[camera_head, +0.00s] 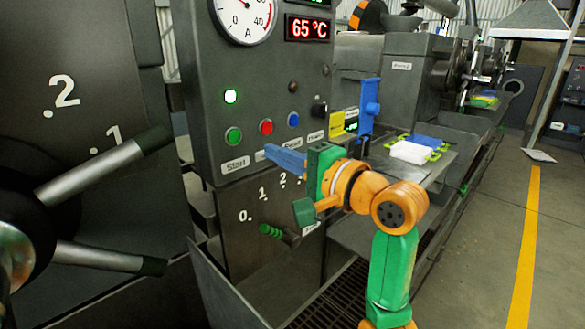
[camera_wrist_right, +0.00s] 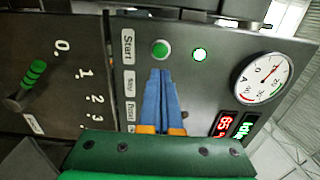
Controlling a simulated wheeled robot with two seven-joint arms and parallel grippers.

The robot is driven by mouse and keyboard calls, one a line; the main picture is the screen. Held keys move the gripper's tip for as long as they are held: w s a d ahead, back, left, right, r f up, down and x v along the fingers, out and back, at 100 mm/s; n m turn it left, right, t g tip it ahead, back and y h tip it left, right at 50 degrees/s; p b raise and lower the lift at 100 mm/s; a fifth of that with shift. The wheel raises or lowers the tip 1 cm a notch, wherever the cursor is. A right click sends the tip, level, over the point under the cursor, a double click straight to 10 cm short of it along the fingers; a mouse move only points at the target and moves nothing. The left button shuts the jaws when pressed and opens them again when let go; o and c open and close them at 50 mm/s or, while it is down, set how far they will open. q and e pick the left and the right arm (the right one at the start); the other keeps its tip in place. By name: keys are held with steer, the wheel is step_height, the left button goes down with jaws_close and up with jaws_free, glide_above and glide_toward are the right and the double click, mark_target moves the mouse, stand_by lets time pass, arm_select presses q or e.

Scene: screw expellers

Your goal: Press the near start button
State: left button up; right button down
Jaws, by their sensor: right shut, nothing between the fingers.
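The near start button (camera_head: 234,135) is a green round button above the "Start" label on the grey control panel (camera_head: 205,60). It also shows in the right wrist view (camera_wrist_right: 160,50), just beyond the fingertips. A green indicator lamp (camera_head: 230,96) above it is lit. My right gripper (camera_head: 268,150) has blue fingers held together, shut and empty, pointing toward the panel to the right of and below the button. In the right wrist view the closed fingertips (camera_wrist_right: 161,71) line up just short of the button; contact is not visible. My left gripper is not in view.
A red button (camera_head: 266,127) and a blue button (camera_head: 293,119) sit beside the start button. A gauge (camera_head: 243,15) and a red "65 °C" display (camera_head: 307,28) are above. A green-handled selector lever (camera_head: 280,234) projects below the panel. A spoked handwheel (camera_head: 100,170) stands at left.

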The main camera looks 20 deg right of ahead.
steer(key=v, duration=0.3)
steer(key=shift+s+d+r, duration=0.1)
steer(key=shift+s, duration=0.15)
steer(key=shift+s, duration=0.15)
